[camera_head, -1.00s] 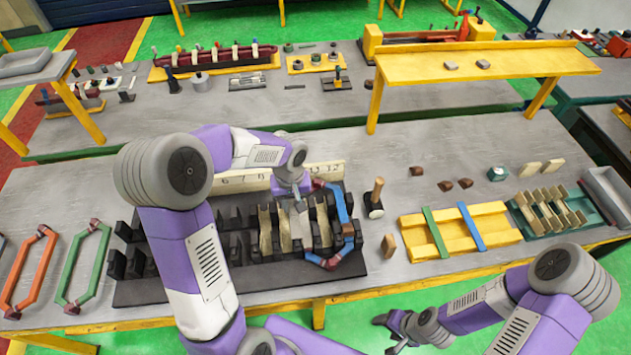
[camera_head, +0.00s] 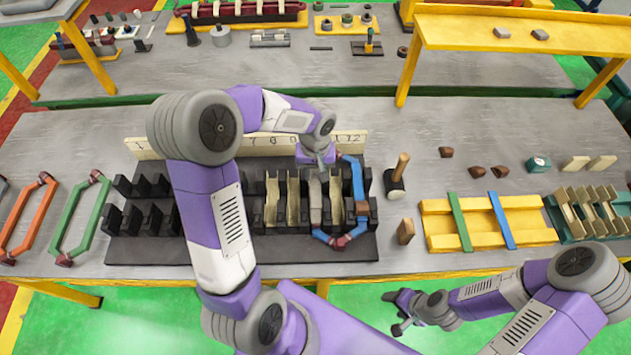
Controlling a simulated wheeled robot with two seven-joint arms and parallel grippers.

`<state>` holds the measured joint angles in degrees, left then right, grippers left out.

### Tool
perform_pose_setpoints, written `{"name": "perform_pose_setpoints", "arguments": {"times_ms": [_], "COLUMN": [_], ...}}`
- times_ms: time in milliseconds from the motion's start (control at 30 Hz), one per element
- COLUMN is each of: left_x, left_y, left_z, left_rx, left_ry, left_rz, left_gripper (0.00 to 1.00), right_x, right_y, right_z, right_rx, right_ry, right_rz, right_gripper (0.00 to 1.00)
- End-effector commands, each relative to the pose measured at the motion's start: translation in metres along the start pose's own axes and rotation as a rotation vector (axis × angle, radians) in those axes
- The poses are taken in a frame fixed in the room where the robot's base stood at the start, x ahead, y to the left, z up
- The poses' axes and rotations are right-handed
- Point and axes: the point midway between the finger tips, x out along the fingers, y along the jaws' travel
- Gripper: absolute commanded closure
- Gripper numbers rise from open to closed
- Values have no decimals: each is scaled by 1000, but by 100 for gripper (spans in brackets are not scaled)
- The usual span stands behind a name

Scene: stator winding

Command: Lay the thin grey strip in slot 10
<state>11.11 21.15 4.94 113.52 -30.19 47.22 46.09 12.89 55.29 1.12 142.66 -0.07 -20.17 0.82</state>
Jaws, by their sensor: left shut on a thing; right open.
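The black slotted block (camera_head: 140,250) stands on the table with a cream number board (camera_head: 200,146) behind it. My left gripper (camera_head: 322,170) is shut on the thin grey strip (camera_head: 315,203). The strip runs toward the front, over or in a slot between cream-lined slots; whether it touches the slot floor I cannot tell. My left gripper hides the number behind this slot; 9 shows to its left and 11 and 12 to its right. My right gripper (camera_head: 402,315) is open and empty, low in front of the table edge.
A blue coil (camera_head: 358,185) with dark red ends lies at the block's right end. A hammer (camera_head: 398,175) and a wooden block (camera_head: 405,231) stand right of it. A yellow rack (camera_head: 435,225) lies further right. Orange (camera_head: 22,225) and green (camera_head: 68,222) coils lie at left.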

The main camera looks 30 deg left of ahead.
Motion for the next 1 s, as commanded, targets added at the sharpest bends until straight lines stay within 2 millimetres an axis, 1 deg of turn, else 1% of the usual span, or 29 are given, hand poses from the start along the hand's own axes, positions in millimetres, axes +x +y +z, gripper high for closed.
{"name": "perform_pose_setpoints", "arguments": {"times_ms": [33,333,700,800,1000], "left_x": [8,19,50,54,53], "left_y": [0,0,0,0,0], "left_z": [0,0,0,0,0], "left_rx": [0,0,-1,0,0], "left_ry": [1,1,0,1,1], "left_rz": [0,0,0,0,0], "left_gripper": [100,100,100,100,100], "right_x": [8,15,35,37,36], "right_y": [3,6,13,14,14], "right_z": [0,0,-1,-1,-1], "right_rx": [0,0,0,0,0], "right_ry": [-1,0,0,0,0], "right_rz": [0,0,0,0,0], "right_gripper": [39,39,39,39,39]}}
